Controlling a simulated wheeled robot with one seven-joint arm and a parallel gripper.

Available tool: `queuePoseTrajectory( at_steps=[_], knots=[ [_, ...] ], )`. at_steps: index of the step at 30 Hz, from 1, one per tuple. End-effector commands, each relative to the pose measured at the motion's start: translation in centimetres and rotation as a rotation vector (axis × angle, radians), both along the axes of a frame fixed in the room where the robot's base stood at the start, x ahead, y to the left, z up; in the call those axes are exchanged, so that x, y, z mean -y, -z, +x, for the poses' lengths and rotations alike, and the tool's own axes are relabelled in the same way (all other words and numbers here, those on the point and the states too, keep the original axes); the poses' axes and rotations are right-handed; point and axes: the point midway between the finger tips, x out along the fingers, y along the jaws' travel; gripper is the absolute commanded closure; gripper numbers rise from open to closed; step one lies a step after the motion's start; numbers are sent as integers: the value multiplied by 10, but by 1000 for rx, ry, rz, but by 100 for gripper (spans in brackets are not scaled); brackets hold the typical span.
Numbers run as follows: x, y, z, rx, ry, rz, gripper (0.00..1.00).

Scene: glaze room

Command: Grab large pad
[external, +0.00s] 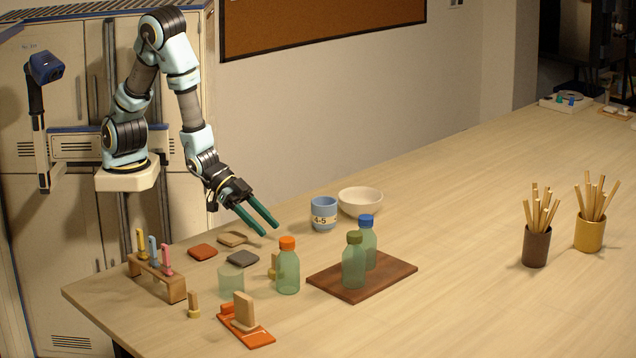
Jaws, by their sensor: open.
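Small flat pad-like pieces lie on the left part of the table. One is a rust-red square pad (203,252), and one is a dark grey pad (242,259) to its right. A tan flat piece with a handle-like end (233,239) lies behind them. I cannot tell for sure which is the large pad. My gripper (270,231) has two teal fingers spread apart with nothing between them. It hangs above the table, up and right of the grey pad, and touches none of the pieces.
An orange-capped bottle (288,270) and a clear glass (231,281) stand close to the grey pad. A brown board (393,278) carries two bottles. A blue cup (323,212) and white bowl (360,201) stand behind.

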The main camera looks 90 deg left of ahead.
Motion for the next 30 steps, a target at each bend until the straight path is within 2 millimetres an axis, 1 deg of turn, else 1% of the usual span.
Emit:
queuePoseTrajectory(
  at_steps=[1, 3, 6, 10, 18, 21, 26, 30],
  knots=[
    [21, -6, -8, 41, 53, -24, 48],
    [43, -13, -17, 95, 108, -66, 48],
    [63, -21, -27, 147, 164, -111, 48],
    [76, -24, -30, 175, 194, -136, 48],
    [102, -13, -4, 178, 194, -138, 48],
    [108, -9, 2, 178, 194, -138, 48],
    [113, -6, 7, 177, 193, -138, 48],
    [122, -1, 14, 176, 195, -136, 48]
  ],
)
